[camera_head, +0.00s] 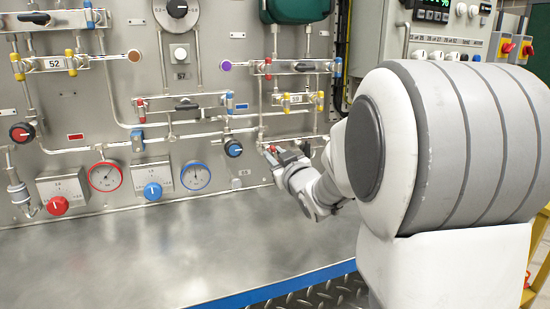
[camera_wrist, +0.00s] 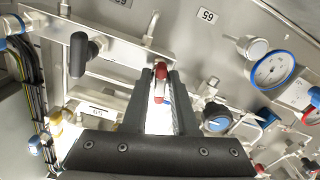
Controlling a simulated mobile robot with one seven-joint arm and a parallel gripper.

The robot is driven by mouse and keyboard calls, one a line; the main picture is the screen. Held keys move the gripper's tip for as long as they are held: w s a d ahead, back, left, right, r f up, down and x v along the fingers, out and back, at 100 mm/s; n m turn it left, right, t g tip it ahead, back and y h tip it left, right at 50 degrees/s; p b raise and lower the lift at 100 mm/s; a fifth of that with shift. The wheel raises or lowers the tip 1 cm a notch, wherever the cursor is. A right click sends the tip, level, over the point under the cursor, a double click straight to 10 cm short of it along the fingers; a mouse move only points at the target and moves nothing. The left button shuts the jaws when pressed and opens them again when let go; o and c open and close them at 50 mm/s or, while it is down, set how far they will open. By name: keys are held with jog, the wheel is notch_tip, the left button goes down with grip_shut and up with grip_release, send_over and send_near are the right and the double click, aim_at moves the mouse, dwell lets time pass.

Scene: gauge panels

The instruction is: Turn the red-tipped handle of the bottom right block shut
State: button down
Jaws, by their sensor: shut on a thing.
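My gripper (camera_head: 274,157) is at the lower right of the gauge panel, reaching in from the right. In the wrist view my gripper (camera_wrist: 161,82) has its two dark fingers on either side of the red-tipped handle (camera_wrist: 160,71), shut on it near the fingertips. The red tip shows between the fingers, with a pale part below it. In the head view a small red spot of the handle (camera_head: 272,149) shows at the fingertips. The bottom right block behind is mostly hidden by my gripper and wrist, so the handle's angle is hard to tell.
A blue-marked black knob (camera_head: 233,148) sits just left of my gripper; it also shows in the wrist view (camera_wrist: 216,117). A block with yellow tips (camera_head: 298,100) is above. A black lever (camera_wrist: 84,52) stands out left of the fingers. The metal worktop (camera_head: 200,245) is clear.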

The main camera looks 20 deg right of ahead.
jog(key=shift+m, duration=1.6)
jog(key=c, duration=0.9)
grip_release()
jog(key=shift+s, duration=0.1)
